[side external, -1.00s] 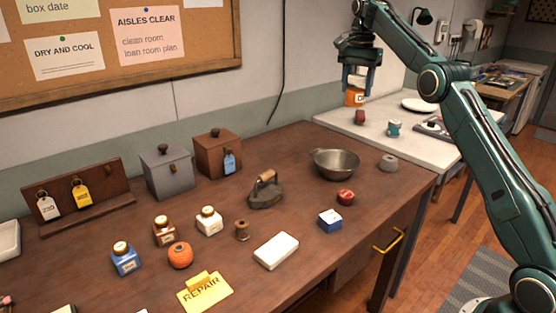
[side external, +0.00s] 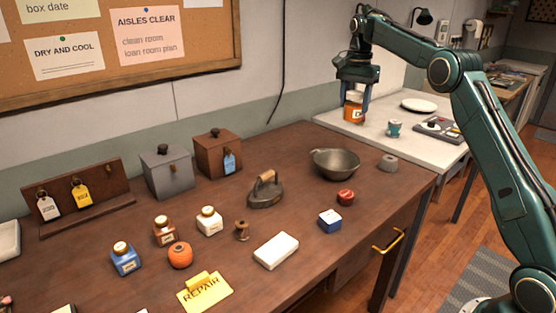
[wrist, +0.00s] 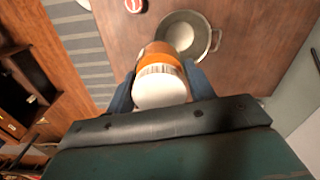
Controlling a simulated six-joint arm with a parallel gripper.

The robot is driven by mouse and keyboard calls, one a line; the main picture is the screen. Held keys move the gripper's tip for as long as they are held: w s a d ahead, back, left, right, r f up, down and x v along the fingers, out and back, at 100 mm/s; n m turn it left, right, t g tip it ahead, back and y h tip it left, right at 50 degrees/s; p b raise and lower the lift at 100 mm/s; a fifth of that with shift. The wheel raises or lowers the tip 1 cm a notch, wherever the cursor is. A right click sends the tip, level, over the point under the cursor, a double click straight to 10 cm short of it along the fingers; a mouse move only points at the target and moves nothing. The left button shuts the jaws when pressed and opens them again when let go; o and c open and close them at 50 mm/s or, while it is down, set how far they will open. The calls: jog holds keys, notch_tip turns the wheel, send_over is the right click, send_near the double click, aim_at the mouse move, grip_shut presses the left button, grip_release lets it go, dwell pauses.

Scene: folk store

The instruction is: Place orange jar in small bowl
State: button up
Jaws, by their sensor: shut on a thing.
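The orange jar (side external: 353,108) with a pale lid is held between the fingers of my gripper (side external: 356,106), in the air above the far part of the tables in the side view. In the wrist view the jar (wrist: 159,62) sits between both fingers, its white lid toward the camera. The small bowl (side external: 336,163) is grey metal with a handle and stands on the brown table, lower and nearer than the jar. In the wrist view the bowl (wrist: 203,29) shows just beyond the jar, its inside looking empty where visible; the jar hides part of its rim.
A red round item (side external: 346,197), a blue box (side external: 330,220) and a grey weight (side external: 388,162) stand near the bowl. An iron (side external: 266,190) is left of it.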

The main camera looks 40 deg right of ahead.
aim_at(353, 111)
jog(key=shift+f, duration=7.65)
jog(key=shift+f, duration=0.45)
jog(key=o, duration=1.1)
jog(key=shift+c, duration=0.2)
notch_tip(353, 111, up, 12)
jog(key=shift+f, duration=0.1)
jog(key=shift+r, duration=0.55)
